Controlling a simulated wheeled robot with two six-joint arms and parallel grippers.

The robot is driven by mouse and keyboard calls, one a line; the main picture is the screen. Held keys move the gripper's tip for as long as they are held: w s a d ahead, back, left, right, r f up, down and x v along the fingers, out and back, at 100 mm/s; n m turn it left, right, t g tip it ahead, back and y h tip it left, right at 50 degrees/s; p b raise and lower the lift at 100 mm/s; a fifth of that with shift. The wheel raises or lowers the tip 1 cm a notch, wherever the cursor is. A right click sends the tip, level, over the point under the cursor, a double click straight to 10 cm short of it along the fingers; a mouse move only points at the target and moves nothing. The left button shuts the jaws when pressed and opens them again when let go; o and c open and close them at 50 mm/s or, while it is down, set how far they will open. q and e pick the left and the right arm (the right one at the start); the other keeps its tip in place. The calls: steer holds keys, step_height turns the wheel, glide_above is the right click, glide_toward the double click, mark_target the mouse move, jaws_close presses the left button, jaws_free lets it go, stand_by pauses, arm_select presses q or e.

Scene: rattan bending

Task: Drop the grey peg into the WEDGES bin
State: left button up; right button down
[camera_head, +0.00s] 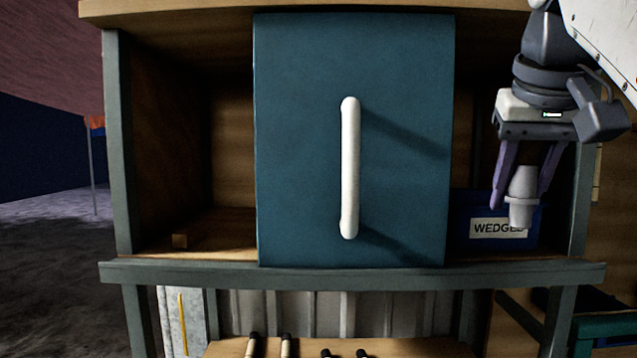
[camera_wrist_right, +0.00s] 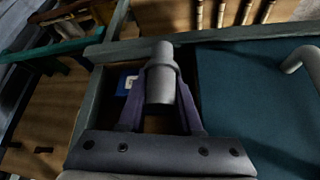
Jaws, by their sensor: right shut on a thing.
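My right gripper (camera_head: 520,190) is at the right side of the cabinet in the head view, its two purple fingers shut on the grey peg (camera_head: 522,197). The peg hangs upright and covers part of the label of the blue WEDGES bin (camera_head: 464,222), which sits in the cabinet's right opening. In the right wrist view the peg (camera_wrist_right: 161,82) is between the fingers of the gripper (camera_wrist_right: 160,85), and a piece of the blue bin (camera_wrist_right: 127,82) shows beside it. The peg's height over the bin is hard to tell. My left gripper is not in view.
A teal sliding panel (camera_head: 300,140) with a white vertical handle (camera_head: 349,170) covers the cabinet's middle. A grey-green ledge (camera_head: 350,277) runs along the front.

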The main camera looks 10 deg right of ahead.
steer(key=p, duration=0.6)
glide_above(477, 218)
steer(key=s, duration=0.1)
steer(key=shift+w+d+r, duration=0.1)
steer(key=shift+w+d, duration=0.15)
steer(key=shift+w, duration=0.15)
steer(key=w+d+p, duration=0.1)
steer(key=w+d+f+p, duration=0.1)
steer(key=w, duration=0.1)
steer(key=shift+p, duration=0.35)
steer(key=c, duration=0.6)
jaws_free()
steer(key=shift+a+r, duration=0.1)
steer(key=shift+r, duration=0.05)
